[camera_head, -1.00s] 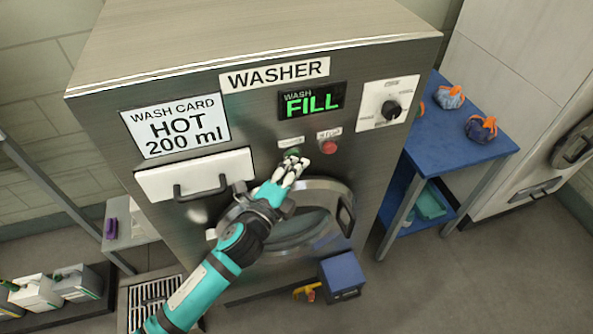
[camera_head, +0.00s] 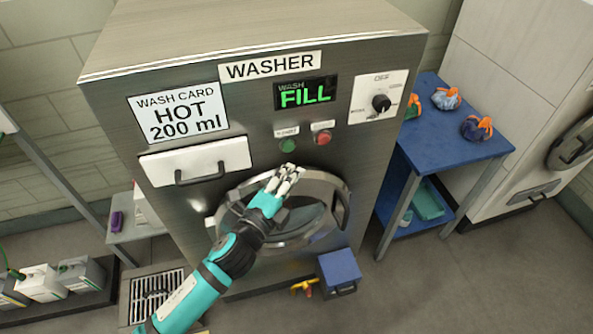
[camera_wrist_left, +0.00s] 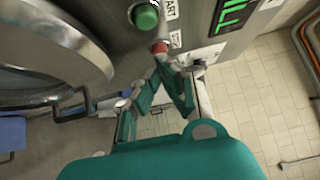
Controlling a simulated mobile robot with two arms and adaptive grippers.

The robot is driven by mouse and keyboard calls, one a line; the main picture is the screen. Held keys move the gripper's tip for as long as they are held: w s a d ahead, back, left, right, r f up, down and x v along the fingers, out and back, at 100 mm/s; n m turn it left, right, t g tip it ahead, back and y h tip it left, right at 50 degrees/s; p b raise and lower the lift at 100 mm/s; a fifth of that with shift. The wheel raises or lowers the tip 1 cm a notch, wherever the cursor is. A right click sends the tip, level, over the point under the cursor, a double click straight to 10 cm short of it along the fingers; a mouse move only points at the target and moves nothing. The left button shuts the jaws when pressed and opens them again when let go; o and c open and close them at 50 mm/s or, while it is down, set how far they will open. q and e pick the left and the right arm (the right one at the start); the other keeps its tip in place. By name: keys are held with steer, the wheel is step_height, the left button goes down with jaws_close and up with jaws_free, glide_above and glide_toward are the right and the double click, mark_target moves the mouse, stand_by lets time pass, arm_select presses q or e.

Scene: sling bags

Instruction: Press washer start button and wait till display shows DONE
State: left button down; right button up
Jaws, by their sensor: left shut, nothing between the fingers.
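The steel washer (camera_head: 250,100) fills the middle of the head view. Its black display (camera_head: 305,93) shows WASH and, in green letters, FILL. A green start button (camera_head: 287,146) sits below the display, with a red button (camera_head: 323,138) to its right. My left gripper (camera_head: 290,169) is shut and empty, a little below the green button and apart from it, in front of the round door. In the left wrist view the green button (camera_wrist_left: 146,17) stands clear of the gripper (camera_wrist_left: 160,52). My right gripper is not in view.
The round door (camera_head: 330,190) and drawer handle (camera_head: 200,173) stick out from the washer front. A dial (camera_head: 381,104) is right of the display. A blue table (camera_head: 440,135) with tied bags stands at right. A blue box (camera_head: 340,268) is on the floor.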

arm_select(q)
steer(key=b+v, duration=0.2)
steer(key=v, duration=0.5)
steer(key=shift+a+f, duration=0.15)
steer(key=shift+a, duration=0.2)
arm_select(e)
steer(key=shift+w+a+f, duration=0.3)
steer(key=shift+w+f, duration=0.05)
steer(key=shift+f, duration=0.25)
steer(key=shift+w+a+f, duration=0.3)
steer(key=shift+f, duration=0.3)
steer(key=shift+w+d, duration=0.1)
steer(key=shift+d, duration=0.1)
arm_select(q)
steer(key=shift+w, duration=0.1)
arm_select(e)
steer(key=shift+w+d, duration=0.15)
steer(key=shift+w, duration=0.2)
